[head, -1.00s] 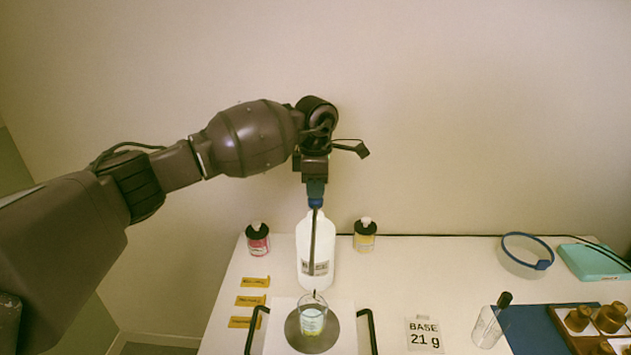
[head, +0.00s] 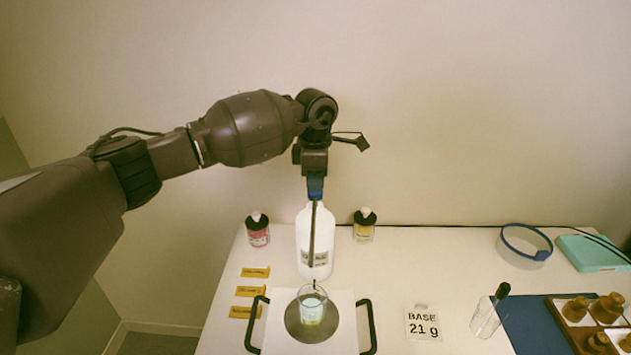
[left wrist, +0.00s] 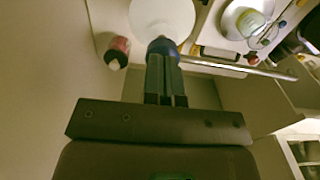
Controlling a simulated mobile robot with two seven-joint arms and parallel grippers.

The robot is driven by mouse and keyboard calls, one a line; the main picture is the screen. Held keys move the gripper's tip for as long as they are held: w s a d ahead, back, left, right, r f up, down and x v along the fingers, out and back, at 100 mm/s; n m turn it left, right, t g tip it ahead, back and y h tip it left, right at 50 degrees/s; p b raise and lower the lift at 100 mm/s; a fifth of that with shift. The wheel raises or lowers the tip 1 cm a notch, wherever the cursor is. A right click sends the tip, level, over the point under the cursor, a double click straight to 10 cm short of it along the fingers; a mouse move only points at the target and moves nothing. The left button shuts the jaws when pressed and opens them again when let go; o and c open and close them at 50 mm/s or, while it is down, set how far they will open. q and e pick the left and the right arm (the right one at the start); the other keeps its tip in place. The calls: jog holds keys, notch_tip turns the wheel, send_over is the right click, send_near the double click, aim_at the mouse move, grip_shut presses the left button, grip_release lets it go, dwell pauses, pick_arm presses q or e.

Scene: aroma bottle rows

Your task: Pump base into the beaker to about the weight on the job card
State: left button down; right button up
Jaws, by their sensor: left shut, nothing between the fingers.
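The white base bottle (head: 314,245) stands upright at the back of the table, with a blue pump head and a long thin spout (head: 313,240) reaching over the beaker. My left gripper (head: 315,188) is shut and empty, pointing down at the pump head from above. In the left wrist view its fingers (left wrist: 163,80) meet at the blue pump top (left wrist: 161,47); I cannot tell whether they press it. The glass beaker (head: 312,303) stands on the round scale plate (head: 293,325) and holds some pale liquid. The job card (head: 423,324) reads "BASE 21 g". My right gripper is not in view.
A pink-labelled jar (head: 258,232) and a yellow-labelled jar (head: 364,228) flank the bottle. Dark handles (head: 368,325) flank the scale. Yellow tags (head: 250,291) lie at left. A clear vessel (head: 485,321), blue-rimmed dish (head: 525,243), teal box (head: 590,254) and wooden tray (head: 560,328) are at right.

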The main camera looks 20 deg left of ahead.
pick_arm(q)
notch_tip(320, 180, up, 13)
jog(key=shift+p, duration=0.45)
dwell(0.4)
